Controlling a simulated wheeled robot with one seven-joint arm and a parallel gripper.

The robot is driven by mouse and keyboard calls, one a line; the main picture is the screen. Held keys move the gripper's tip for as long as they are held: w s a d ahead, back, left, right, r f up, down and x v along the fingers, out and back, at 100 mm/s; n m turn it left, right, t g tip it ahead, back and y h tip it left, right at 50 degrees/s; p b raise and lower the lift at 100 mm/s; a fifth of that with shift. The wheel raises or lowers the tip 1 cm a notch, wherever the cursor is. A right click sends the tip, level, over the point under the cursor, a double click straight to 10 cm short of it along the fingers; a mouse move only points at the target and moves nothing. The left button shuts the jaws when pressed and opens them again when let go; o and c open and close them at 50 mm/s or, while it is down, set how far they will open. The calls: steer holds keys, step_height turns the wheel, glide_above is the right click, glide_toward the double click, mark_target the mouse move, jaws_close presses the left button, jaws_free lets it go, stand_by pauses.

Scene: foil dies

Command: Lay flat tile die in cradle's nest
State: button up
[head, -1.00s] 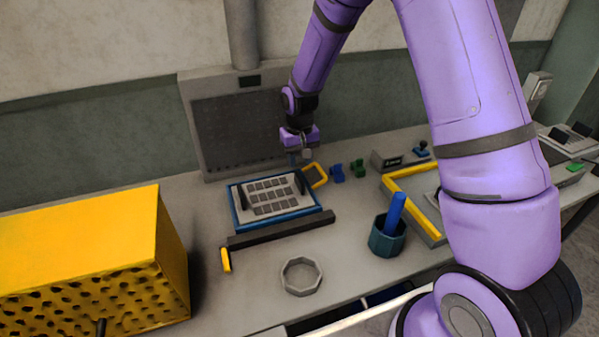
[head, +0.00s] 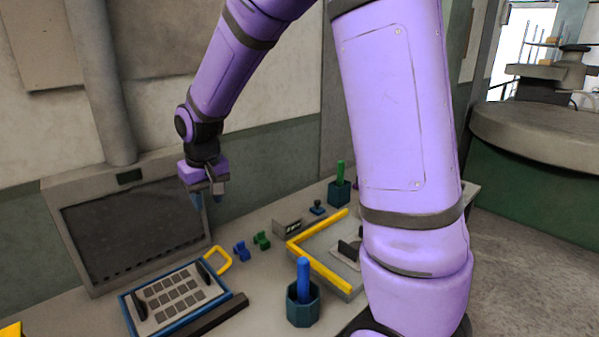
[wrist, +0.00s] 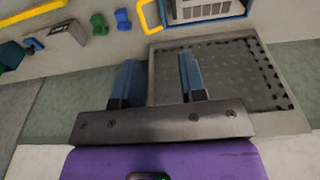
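A light plate with rows of dark square tiles and two black upright grips, which looks like the flat tile die (head: 174,293), lies flat in a blue-edged frame (head: 134,322) on the bench at lower left. The plate's edge also shows at the top of the wrist view (wrist: 206,10). A yellow-edged grey tray (head: 318,267) with a black-gripped piece lies further right, partly hidden by my arm. I cannot tell which of the two holders is the cradle. My gripper (head: 206,200) is in the air above the bench; its blue fingers (wrist: 159,78) are apart with nothing between them.
A grey panel (head: 130,235) stands behind the blue frame. A yellow loop (head: 222,257), small blue (head: 242,250) and green (head: 262,241) pieces, and a cup with a blue rod (head: 303,308) are near. A dark bar (head: 215,318) lies before the frame.

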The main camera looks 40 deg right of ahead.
steer(key=s+d+r+t, duration=0.1)
steer(key=s+r, duration=0.3)
steer(key=s, duration=0.5)
steer(key=s+d+r+t, duration=0.1)
steer(key=s+d+r, duration=0.1)
steer(key=s+r, duration=0.3)
steer(key=s+d+r+t, duration=0.1)
steer(key=s+r, duration=0.4)
steer(key=s, duration=0.7)
steer(key=shift+s+d+t, duration=0.15)
steer(key=shift+s+t, duration=0.2)
steer(key=shift+t, duration=0.05)
